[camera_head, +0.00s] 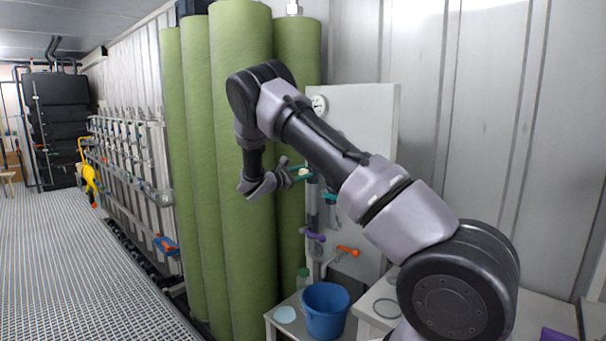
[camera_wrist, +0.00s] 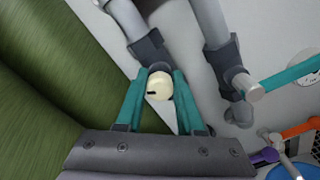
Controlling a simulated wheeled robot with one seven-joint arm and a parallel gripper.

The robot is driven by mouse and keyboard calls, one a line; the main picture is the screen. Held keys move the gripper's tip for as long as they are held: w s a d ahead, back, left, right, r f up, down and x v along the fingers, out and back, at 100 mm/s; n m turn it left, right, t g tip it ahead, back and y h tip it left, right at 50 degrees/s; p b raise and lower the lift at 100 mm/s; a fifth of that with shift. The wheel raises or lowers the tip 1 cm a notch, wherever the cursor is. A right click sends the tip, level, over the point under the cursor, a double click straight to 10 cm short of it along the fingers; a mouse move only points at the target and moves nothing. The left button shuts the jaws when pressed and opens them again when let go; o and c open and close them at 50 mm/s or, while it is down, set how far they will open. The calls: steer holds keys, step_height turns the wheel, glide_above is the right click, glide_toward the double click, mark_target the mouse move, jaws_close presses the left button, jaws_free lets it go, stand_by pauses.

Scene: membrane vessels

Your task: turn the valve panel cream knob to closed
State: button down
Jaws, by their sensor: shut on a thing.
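The cream knob (camera_wrist: 160,86) is round with a dark mark toward its left side, and sits at the end of a dark grey valve fitting on a grey pipe. In the wrist view my gripper (camera_wrist: 160,88) has its two teal fingers on either side of the knob, shut on it. In the head view my gripper (camera_head: 301,173) reaches to the valve panel (camera_head: 370,115) from the left, and the cream knob (camera_head: 304,172) shows small between the fingertips. The white panel carries grey pipes and is partly hidden by my arm.
Tall green vessels (camera_head: 240,150) stand close on the left. A teal handle (camera_wrist: 290,76), a purple handle (camera_head: 314,235) and an orange handle (camera_head: 348,251) are near the knob. A blue bucket (camera_head: 325,310) stands below. The grated floor at left is clear.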

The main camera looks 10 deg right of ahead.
steer(key=m, duration=0.7)
steer(key=shift+f, duration=0.1)
steer(key=m, duration=0.8)
steer(key=shift+f+m, duration=0.1)
steer(key=shift+m, duration=0.2)
steer(key=m, duration=0.3)
steer(key=shift+a+m, duration=0.1)
steer(key=shift+m, duration=0.2)
steer(key=m, duration=0.4)
steer(key=shift+f+m, duration=0.1)
steer(key=shift+m, duration=0.2)
steer(key=m, duration=0.3)
steer(key=shift+m, duration=0.3)
steer(key=shift+w+m, duration=0.1)
steer(key=shift+m, duration=1.8)
